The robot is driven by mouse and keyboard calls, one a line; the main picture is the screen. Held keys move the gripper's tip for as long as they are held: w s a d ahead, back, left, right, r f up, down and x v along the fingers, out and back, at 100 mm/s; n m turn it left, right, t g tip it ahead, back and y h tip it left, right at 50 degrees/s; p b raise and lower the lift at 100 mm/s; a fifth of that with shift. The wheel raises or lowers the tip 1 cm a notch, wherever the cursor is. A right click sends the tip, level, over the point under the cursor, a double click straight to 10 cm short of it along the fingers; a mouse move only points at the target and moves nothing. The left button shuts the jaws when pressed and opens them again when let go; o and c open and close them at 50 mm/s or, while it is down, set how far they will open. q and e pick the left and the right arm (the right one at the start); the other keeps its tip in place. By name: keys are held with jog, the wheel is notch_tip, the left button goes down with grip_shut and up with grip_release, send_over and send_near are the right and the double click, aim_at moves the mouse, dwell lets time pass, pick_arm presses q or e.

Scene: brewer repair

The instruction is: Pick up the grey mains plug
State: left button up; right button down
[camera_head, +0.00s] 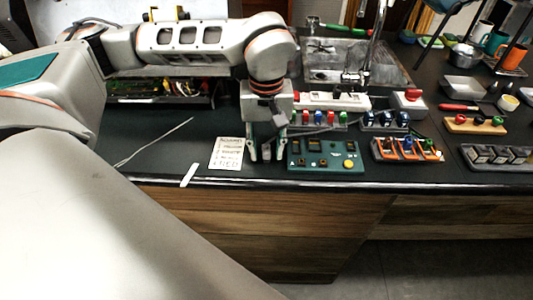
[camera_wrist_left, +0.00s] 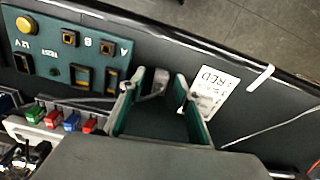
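My left gripper (camera_head: 266,156) points down at the counter's front, between a handwritten card and a green test panel. Its two fingers stand apart; it is open. A small grey piece (camera_head: 267,151), which looks like the grey mains plug, shows between the fingers. In the left wrist view the same grey piece (camera_wrist_left: 159,82) sits between the fingertips (camera_wrist_left: 160,75), with a gap visible towards the right finger. A grey cord (camera_wrist_left: 98,98) seems to run from near it towards the panel side. Whether a finger touches the plug is hard to tell. My right gripper is not in view.
The green panel (camera_head: 322,156) with a yellow button lies close right of the gripper, the card (camera_head: 227,153) close left. A row of coloured connectors (camera_head: 320,118) stands behind. A white strip (camera_head: 188,175) lies near the front edge. The counter further left is mostly clear.

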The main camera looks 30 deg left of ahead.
pick_arm(q)
jog(key=shift+c, duration=0.5)
grip_shut()
jog(key=shift+r, duration=0.1)
